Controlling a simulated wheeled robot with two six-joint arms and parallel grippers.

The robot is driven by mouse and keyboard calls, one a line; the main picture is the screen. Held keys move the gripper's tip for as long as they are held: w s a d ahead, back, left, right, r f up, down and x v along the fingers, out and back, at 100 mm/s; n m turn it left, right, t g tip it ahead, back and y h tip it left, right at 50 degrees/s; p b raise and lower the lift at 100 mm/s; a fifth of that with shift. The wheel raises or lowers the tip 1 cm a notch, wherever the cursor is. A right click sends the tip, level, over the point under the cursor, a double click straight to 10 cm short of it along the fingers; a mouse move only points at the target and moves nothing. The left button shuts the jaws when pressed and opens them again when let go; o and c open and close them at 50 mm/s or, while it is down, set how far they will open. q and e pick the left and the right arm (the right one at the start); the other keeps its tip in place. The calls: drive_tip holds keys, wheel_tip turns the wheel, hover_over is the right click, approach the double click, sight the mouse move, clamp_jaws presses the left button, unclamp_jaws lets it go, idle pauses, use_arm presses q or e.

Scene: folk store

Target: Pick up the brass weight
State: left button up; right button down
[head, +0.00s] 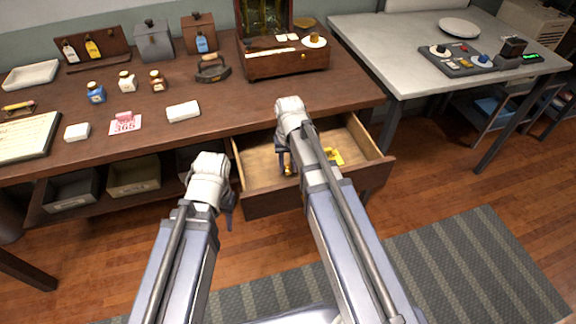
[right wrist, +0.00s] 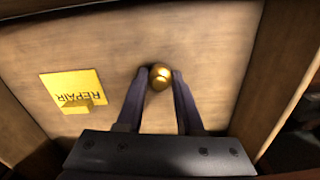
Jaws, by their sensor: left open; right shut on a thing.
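The brass weight (right wrist: 160,77) shows in the right wrist view as a small round golden knob. It sits between the two fingertips of my right gripper (right wrist: 158,80), which is shut on it. In the head view my right gripper (head: 287,165) reaches down inside the open drawer (head: 262,184), and the weight is hard to make out there. I cannot tell whether the weight touches the drawer floor. My left gripper (head: 230,208) is open and empty, to the left of the drawer's front.
A yellow card marked REPAIR (right wrist: 75,92) lies in the drawer with a small yellow block on it. Drawer walls surround my right gripper. The wooden counter (head: 215,108) above holds bottles, boxes and an iron (head: 213,70). A grey table (head: 400,60) stands at the right.

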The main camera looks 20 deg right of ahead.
sight(288, 165)
wheel_tip(288, 165, up, 7)
drive_tip(key=p, duration=0.6)
drive_tip(key=shift+r, duration=0.15)
